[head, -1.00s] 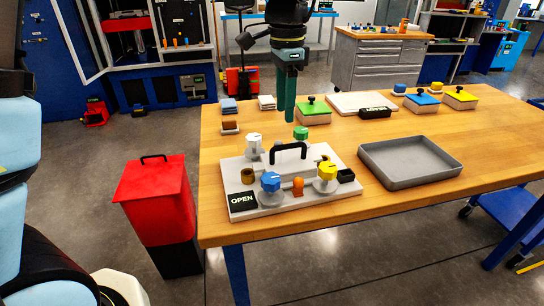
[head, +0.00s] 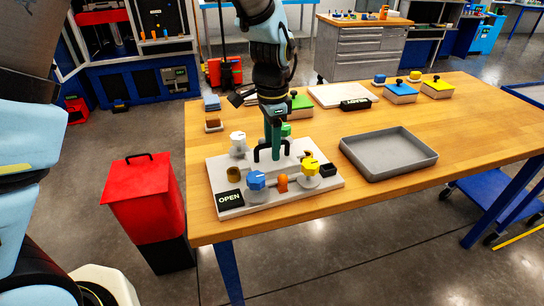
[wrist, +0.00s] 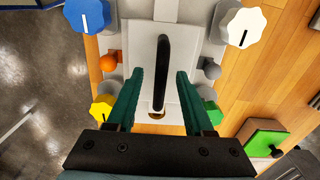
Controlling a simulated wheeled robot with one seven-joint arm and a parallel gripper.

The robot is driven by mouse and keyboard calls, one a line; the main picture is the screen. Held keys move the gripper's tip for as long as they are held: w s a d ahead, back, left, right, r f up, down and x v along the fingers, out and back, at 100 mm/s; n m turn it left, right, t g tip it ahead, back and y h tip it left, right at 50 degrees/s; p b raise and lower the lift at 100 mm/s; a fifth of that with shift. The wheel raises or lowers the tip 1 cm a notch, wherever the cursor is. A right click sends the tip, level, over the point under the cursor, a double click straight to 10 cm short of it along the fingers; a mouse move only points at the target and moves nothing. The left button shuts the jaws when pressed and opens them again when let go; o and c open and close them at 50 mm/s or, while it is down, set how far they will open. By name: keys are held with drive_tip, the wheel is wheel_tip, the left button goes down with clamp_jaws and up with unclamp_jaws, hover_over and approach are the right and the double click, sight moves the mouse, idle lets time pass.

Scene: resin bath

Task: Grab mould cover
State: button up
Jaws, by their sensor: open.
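The mould cover (wrist: 178,85) is a pale grey plate with a black bar handle (wrist: 162,70). It sits amid the knobs of a light grey fixture board (head: 222,170) on the wooden table. In the head view the handle (head: 257,154) is partly hidden by my fingers. My gripper (wrist: 159,76) is open, with green fingers pointing down. In the wrist view one finger lies on each side of the handle, with a gap to it. In the head view my gripper (head: 276,157) is at the handle; exact height and contact cannot be told.
Blue (head: 256,180), white (head: 238,142), yellow (head: 310,166) and green (head: 287,129) knobs surround the cover. An orange peg (head: 282,183) and an OPEN sign (head: 230,199) are at the front. A grey tray (head: 388,153) stands right. A red bin (head: 140,195) stands left on the floor.

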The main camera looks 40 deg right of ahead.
drive_tip(key=shift+c, duration=0.3)
clamp_jaws()
idle(1.1)
